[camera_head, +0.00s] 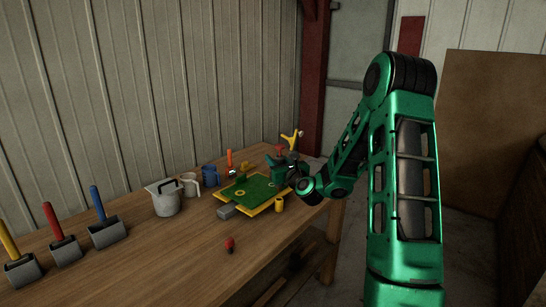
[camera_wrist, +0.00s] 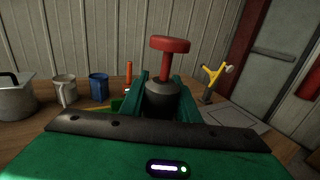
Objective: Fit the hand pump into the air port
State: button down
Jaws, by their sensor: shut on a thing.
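The hand pump (camera_wrist: 165,98) has a dark rounded body and a red T-shaped handle, and stands upright between my gripper's (camera_wrist: 162,85) green fingers. My gripper is shut on it. In the head view, my gripper (camera_head: 284,170) and the pump's red handle (camera_head: 280,148) are at the far right of a green mould board (camera_head: 262,187) with a yellow rim. The pump's lower end is hidden in both views. Small ring marks show on the board; I cannot tell which is the air port.
A grey block (camera_head: 227,211) and a yellow cylinder (camera_head: 279,205) are by the board's near edge. A red piece (camera_head: 230,243) lies nearer. A jug (camera_head: 165,198), a white mug (camera_head: 190,184) and a blue mug (camera_head: 210,175) stand left. A yellow forked tool (camera_wrist: 213,80) stands right of the pump.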

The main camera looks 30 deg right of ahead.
jog(key=shift+f, duration=0.9)
jog(key=shift+s, duration=0.15)
jog(key=shift+f, duration=1.6)
dwell(1.1)
jog(key=c, duration=1.3)
grip_release()
jog(key=shift+o, duration=0.2)
jog(key=shift+s+f, duration=0.1)
jog(key=s+a, duration=0.1)
jog(key=s, duration=0.9)
